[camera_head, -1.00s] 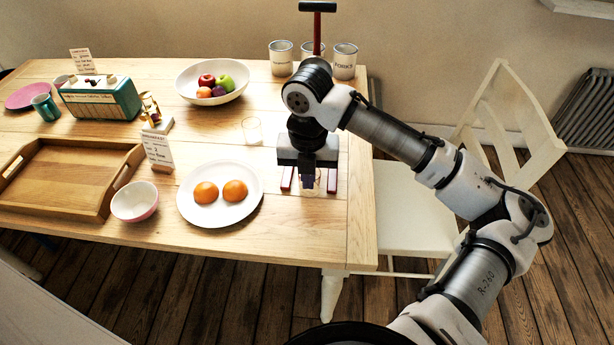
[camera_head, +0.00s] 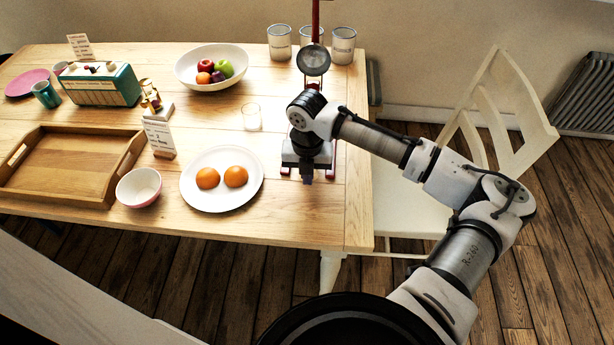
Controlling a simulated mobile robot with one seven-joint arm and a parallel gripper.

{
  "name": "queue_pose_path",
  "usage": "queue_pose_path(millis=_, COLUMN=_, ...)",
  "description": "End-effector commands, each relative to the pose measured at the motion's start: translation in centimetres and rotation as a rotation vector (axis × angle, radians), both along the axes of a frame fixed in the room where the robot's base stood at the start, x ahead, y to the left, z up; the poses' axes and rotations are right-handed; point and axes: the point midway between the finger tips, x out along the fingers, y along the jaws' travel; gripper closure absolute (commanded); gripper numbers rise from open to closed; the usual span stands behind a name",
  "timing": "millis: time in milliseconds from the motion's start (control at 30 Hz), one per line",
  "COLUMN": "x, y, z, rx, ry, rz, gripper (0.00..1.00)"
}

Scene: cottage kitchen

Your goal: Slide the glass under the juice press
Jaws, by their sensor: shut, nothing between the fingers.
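The clear glass (camera_head: 251,117) stands upright on the table, left of my gripper and behind the white plate. The juice press (camera_head: 313,60) has a red upright and a round metal head, and stands toward the table's right end. My wrist covers its middle; red pieces low on either side of my gripper look like its base. My gripper (camera_head: 307,177) points down in front of the press, shut and empty, apart from the glass. Its fingertips are hard to make out. Whether it touches the press is hidden.
A wooden tray (camera_head: 127,160) is farther left. A fruit bowl (camera_head: 184,68) and canisters (camera_head: 343,46) stand behind. Table between glass and press is clear.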

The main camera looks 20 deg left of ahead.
Motion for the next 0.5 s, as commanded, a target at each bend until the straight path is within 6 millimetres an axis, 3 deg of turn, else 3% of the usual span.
queue_pose_path(millis=233, x=0.1, y=0.1, z=0.0, rx=0.000, ry=0.000, rz=0.000, gripper=1.00)
queue_pose_path(millis=500, x=3.1, y=1.1, z=0.0, rx=0.001, ry=0.000, rz=-0.001, gripper=1.00)
